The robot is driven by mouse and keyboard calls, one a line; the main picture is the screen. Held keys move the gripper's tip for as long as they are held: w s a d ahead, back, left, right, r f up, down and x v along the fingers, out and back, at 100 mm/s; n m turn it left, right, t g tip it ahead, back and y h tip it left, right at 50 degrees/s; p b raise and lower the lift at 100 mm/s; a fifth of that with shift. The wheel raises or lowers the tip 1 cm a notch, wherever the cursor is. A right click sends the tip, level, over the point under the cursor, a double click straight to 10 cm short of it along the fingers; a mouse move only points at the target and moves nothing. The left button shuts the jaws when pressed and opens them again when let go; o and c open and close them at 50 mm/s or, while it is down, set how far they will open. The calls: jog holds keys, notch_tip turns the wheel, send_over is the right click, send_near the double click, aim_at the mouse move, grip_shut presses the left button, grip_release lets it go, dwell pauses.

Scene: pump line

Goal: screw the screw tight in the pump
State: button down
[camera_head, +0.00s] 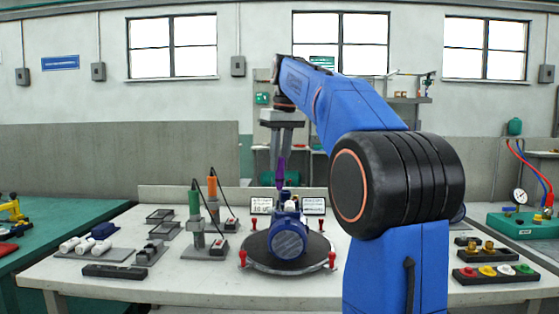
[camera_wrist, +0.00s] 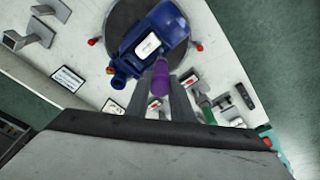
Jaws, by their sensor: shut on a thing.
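The blue pump (camera_head: 289,238) sits on a round dark turntable (camera_head: 262,262) in the middle of the table. It also shows in the wrist view (camera_wrist: 172,24), with a white label on top. My gripper (camera_head: 282,152) is above the pump, pointing down, shut on an upright purple tool (camera_head: 281,174). The purple tool also shows between the fingers in the wrist view (camera_wrist: 159,80). Its lower end is over the pump's top; I cannot tell whether it touches. The screw cannot be made out.
Green (camera_head: 194,202) and orange (camera_head: 212,187) handled tools stand left of the pump. Red clamps (camera_head: 242,258) surround the turntable. Two small signs (camera_head: 314,206) stand behind it. Grey trays and parts lie on the left, a strip of coloured caps (camera_head: 496,272) on the right. The front table strip is clear.

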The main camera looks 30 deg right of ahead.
jog(key=m, duration=0.3)
jog(key=shift+m+h, duration=0.3)
jog(key=shift+m, duration=0.5)
jog(key=m, duration=0.3)
jog(key=shift+m+h, duration=0.3)
jog(key=shift+m, duration=0.4)
jog(key=m, duration=0.3)
jog(key=shift+m+g+h, duration=0.3)
jog(key=shift+m+g, duration=0.1)
